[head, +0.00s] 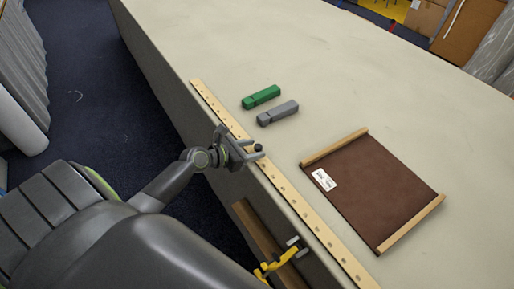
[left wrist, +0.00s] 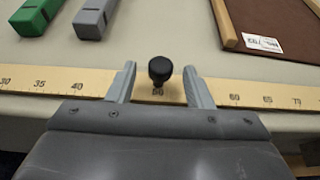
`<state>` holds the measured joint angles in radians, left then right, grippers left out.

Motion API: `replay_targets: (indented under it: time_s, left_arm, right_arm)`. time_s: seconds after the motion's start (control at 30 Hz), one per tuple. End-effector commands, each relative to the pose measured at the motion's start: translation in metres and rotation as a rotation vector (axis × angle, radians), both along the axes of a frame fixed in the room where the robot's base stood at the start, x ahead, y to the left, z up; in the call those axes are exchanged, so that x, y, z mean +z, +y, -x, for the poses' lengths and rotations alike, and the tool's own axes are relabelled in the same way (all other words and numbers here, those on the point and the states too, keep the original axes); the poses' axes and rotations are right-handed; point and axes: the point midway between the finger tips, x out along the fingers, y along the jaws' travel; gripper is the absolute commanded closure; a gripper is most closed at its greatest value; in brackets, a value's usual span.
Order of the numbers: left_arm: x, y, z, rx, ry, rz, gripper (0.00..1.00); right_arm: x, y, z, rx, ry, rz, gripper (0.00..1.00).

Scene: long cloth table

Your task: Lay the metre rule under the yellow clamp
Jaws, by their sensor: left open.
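The metre rule (head: 287,190) is a long pale wooden strip with marks, lying along the table's near edge. A black knob (left wrist: 160,69) stands up from it near its 50 mark. My left gripper (head: 247,143) is open at the rule's middle, with the knob between its fingers and a gap on each side. In the left wrist view, the fingers (left wrist: 160,82) overlap the rule; I cannot tell whether they touch it. The yellow clamp (head: 279,263) is at the table's near side, lower in the head view, beside the rule. My right gripper is out of view.
A green block (head: 261,97) and a grey block (head: 278,113) lie beyond the rule. A brown board (head: 375,195) with wooden end strips and a white label lies right of them. A brown wooden bar (head: 257,233) shows below the table edge. The table's far part is clear.

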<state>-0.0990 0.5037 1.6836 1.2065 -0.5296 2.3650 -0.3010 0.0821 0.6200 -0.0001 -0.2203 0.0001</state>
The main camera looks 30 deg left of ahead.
Motion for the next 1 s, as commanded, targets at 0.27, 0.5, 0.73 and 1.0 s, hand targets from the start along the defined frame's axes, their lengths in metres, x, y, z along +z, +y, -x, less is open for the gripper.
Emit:
replay_targets:
  time_s: [0.27,0.5,0.73,1.0]
  left_arm:
    - [0.022,0.022,0.052,-0.002,0.003,-0.005,0.54]
    - [0.034,0.032,0.077,-0.001,0.002,-0.003,0.54]
    - [0.037,0.034,0.083,-0.001,0.000,0.001,0.54]
    - [0.019,0.045,0.083,0.005,-0.004,-0.089,0.54]
  right_arm:
    - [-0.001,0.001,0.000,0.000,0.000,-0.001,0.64]
    - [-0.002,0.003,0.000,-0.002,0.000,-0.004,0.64]
    - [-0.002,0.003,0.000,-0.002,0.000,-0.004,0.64]
    - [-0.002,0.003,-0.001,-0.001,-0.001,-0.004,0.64]
